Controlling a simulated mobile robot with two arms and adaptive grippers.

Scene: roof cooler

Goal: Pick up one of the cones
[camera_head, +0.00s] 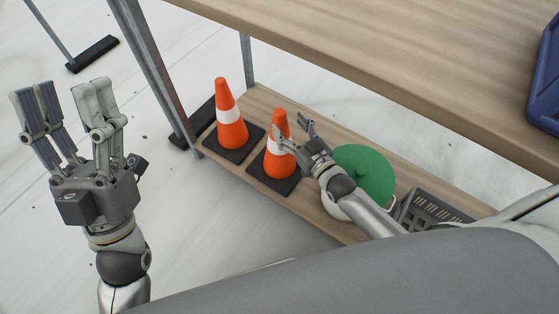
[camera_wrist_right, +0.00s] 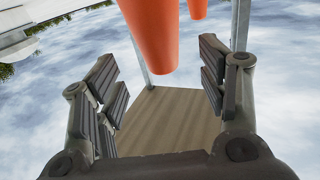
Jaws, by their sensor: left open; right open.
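Two orange cones with white bands and dark square bases stand upright on the lower wooden shelf in the head view. The left cone (camera_head: 231,128) stands clear near the shelf's end. The right cone (camera_head: 279,163) is partly covered by my right gripper (camera_head: 294,133), which is open beside its upper part. In the right wrist view, an orange cone (camera_wrist_right: 152,35) reaches down from the top edge between the fingers of my open right gripper (camera_wrist_right: 160,85), which do not appear to touch it. A second cone (camera_wrist_right: 197,8) shows behind. My left gripper (camera_head: 68,108) is open and empty at far left.
A green round object (camera_head: 365,172) and a grey basket (camera_head: 430,212) sit on the lower shelf (camera_head: 330,225) to the right. The upper wooden shelf (camera_head: 400,60) overhangs, with a blue crate (camera_head: 545,80) on it. A metal post (camera_head: 160,75) stands left of the cones.

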